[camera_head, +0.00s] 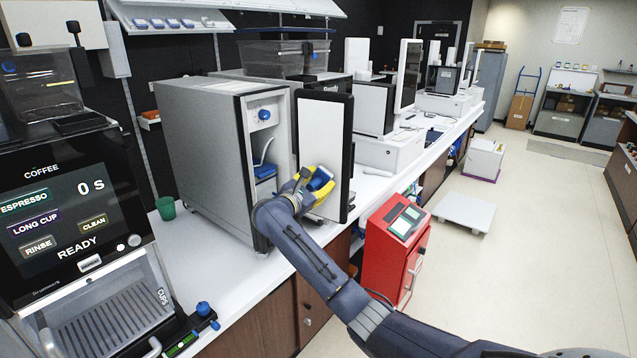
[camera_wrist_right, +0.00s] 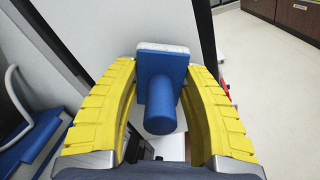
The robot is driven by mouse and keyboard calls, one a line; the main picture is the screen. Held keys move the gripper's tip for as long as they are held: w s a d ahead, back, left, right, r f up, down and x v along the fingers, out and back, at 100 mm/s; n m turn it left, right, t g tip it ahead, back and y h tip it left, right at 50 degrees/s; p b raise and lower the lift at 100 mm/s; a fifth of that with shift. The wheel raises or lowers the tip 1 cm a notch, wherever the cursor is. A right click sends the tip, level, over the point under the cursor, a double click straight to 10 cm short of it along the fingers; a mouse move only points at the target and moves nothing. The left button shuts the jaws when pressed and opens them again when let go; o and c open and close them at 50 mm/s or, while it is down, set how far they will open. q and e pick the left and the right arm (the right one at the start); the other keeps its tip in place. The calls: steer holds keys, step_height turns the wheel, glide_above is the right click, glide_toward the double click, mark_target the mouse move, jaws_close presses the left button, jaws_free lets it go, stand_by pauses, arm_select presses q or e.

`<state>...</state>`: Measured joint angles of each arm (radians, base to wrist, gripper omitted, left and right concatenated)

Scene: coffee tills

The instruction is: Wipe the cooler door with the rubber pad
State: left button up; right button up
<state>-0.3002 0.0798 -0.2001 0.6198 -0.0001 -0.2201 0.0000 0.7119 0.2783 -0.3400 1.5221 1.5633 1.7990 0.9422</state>
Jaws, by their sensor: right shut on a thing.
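The cooler (camera_head: 205,140) is a grey cabinet on the white counter. Its door (camera_head: 325,125) stands open, a pale panel with a dark edge. My right gripper (camera_head: 314,184), with yellow fingers, is in front of the lower part of the door. It is shut on the blue rubber pad (camera_head: 321,178). In the right wrist view the pad (camera_wrist_right: 160,72) sits between the yellow fingers, its round handle towards me and its whitish face towards the door panel (camera_wrist_right: 115,30). I cannot tell whether the pad touches the door. My left gripper is not in view.
A coffee machine (camera_head: 75,230) stands at the near left, with a green cup (camera_head: 166,208) behind it. A red cabinet (camera_head: 396,250) stands on the floor right of the counter. More machines line the counter (camera_head: 215,255) beyond the door. The floor at right is mostly clear.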

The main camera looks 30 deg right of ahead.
steer(key=shift+x, duration=0.85)
stand_by(0.4)
steer(key=shift+w, duration=0.15)
steer(key=shift+w+a, duration=0.45)
steer(key=shift+w, duration=0.3)
steer(key=shift+w, duration=0.15)
steer(key=shift+w+a, duration=0.45)
steer(key=shift+w, duration=0.3)
stand_by(0.4)
steer(key=shift+d, duration=0.1)
stand_by(0.5)
steer(key=shift+s+d, duration=0.2)
steer(key=shift+s, duration=0.25)
steer(key=shift+s+d, duration=0.2)
steer(key=shift+s, duration=0.25)
steer(key=shift+s, duration=0.1)
